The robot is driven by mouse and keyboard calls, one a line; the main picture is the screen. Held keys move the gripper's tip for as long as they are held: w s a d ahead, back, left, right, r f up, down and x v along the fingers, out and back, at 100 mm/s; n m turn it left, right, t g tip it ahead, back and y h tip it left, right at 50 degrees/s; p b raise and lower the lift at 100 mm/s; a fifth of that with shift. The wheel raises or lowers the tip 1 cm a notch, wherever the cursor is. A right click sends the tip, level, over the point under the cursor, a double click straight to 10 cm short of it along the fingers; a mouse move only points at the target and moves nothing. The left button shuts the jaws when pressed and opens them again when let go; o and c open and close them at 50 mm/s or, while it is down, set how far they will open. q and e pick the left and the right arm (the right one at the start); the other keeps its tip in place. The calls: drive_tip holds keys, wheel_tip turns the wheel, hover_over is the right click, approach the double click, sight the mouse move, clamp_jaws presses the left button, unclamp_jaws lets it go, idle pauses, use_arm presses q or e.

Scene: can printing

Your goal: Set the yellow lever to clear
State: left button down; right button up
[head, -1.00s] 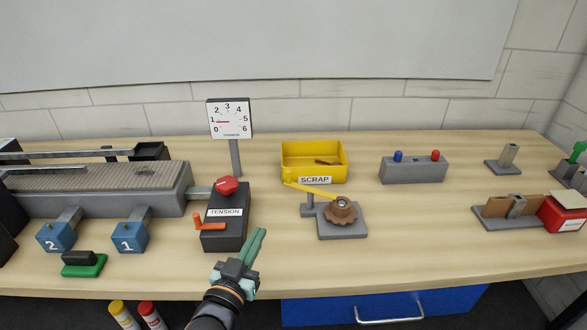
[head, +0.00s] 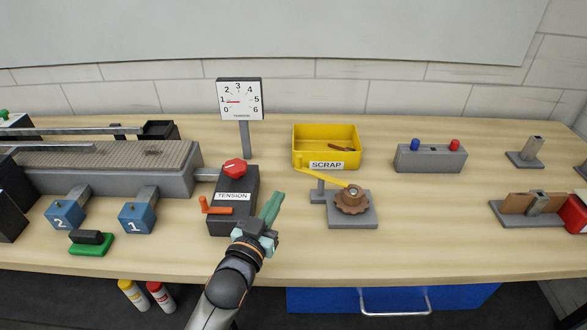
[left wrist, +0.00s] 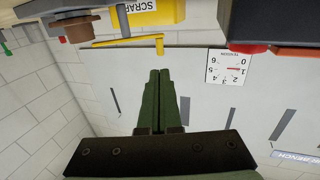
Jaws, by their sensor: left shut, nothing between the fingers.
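The yellow lever (head: 326,174) is a thin bar on the grey fixture with a brown toothed wheel (head: 352,201). In the left wrist view the lever (left wrist: 128,41) shows upside down, beyond my fingertips. My left gripper (head: 271,207) is shut and empty, with green fingers pointing up and away. It is left of the wheel fixture and right of the tension box, apart from the lever. My right gripper is not in view.
The black tension box (head: 232,212) with a red knob and orange handle stands close left of my gripper. A yellow scrap bin (head: 307,155) sits behind the lever. A dial gauge (head: 240,98) stands behind the box. The table front right of the wheel fixture is clear.

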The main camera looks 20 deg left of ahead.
sight(298, 162)
use_arm(q)
drive_tip(key=w, duration=1.1)
drive_tip(key=shift+w+d, duration=0.2)
drive_tip(key=shift+d, duration=0.1)
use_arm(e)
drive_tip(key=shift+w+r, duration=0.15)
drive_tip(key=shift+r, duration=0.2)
use_arm(q)
drive_tip(key=shift+f, duration=0.1)
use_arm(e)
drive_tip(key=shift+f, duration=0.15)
